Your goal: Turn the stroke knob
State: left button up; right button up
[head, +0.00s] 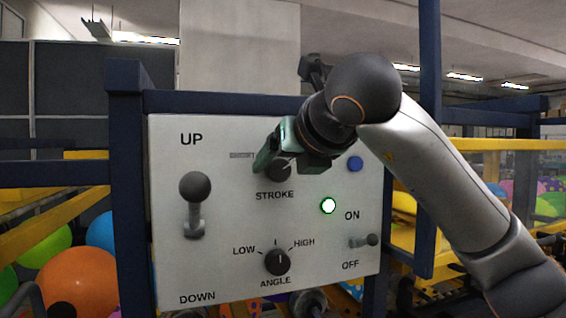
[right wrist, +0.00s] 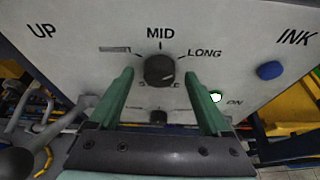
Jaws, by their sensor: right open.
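The stroke knob (head: 278,172) is a small black round knob on the white control panel (head: 225,240), above the word STROKE. In the right wrist view the knob (right wrist: 159,70) sits below the MID mark, with LONG to its right and a blurred label to its left. My right gripper (head: 292,160) is at the panel and partly covers the knob and its labels in the head view. In the wrist view its two green fingers (right wrist: 158,76) are open, one on each side of the knob, with visible gaps. Knob contact is not visible. My left gripper is not in view.
The panel also has an UP/DOWN lever (head: 196,200), a black angle knob (head: 277,262), a lit green lamp (head: 328,205), an ON/OFF switch (head: 364,241) and a blue ink button (head: 355,163). A dark blue frame (head: 128,200) surrounds the panel.

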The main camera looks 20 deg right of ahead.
jog(key=shift+w+f, duration=0.15)
jog(key=shift+w, duration=0.1)
grip_shut()
dwell(0.6)
